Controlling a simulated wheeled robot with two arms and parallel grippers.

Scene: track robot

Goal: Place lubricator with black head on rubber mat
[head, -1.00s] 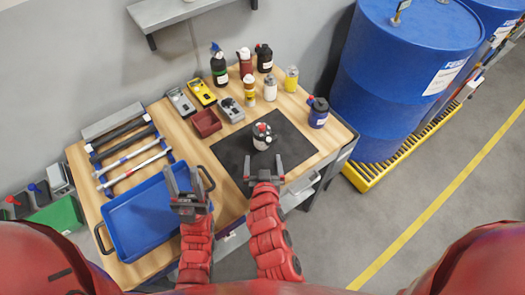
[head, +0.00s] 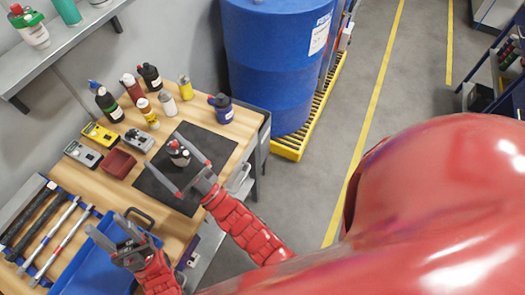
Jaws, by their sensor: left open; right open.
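A small dark and light container with some red on its top (head: 179,153) stands on the black rubber mat (head: 214,147). My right gripper (head: 165,151) is open, its fingers spread on either side of this container in the picture; contact cannot be told. My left gripper (head: 104,222) is open and empty above the blue tray. Behind the mat stand a black bottle (head: 150,77), a dark red bottle (head: 132,87) and a black bottle with a blue head (head: 107,103). A navy container with a dark head (head: 222,110) stands at the mat's right corner.
The blue tray (head: 85,272) lies on the wooden workbench, front left. Yellow (head: 101,134) and grey meters and a dark red bin (head: 119,163) stand left of the mat. A shelf (head: 65,45) overhangs the left.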

